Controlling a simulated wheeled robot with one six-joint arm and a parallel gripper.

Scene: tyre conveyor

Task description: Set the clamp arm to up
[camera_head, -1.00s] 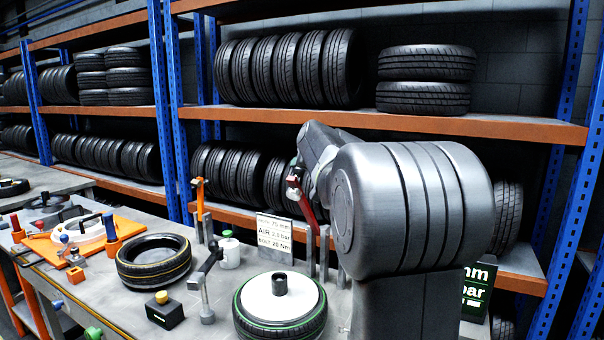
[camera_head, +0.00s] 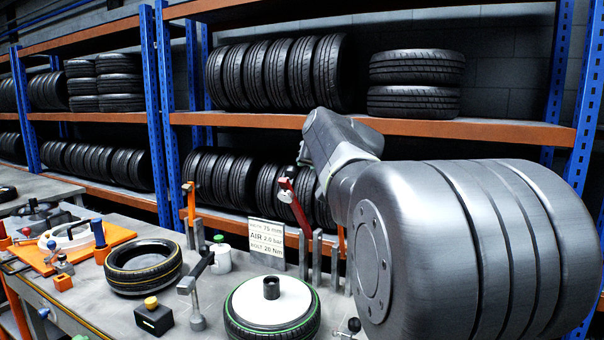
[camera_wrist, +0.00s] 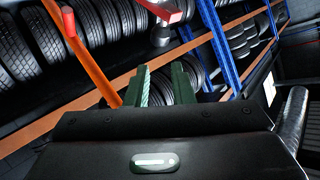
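In the head view, a dark angled arm on a grey upright post (camera_head: 197,312), which looks like the clamp arm (camera_head: 204,264), stands on the bench. It slants from a dark block at lower left to a higher end at upper right. It is left of the tyre with a white disc (camera_head: 292,302). My gripper (camera_wrist: 162,84) shows in the wrist view with two green fingers apart and nothing between them. In the head view my arm covers the right side and my fingertips cannot be made out. The gripper is apart from the clamp arm.
A red-handled tool (camera_head: 293,203) stands near grey posts behind the wheel. A sign (camera_head: 267,242), a white pot (camera_head: 220,257), a loose tyre (camera_head: 143,266) and a black box with a yellow knob (camera_head: 154,317) share the bench. Tyre shelves (camera_head: 420,128) stand behind.

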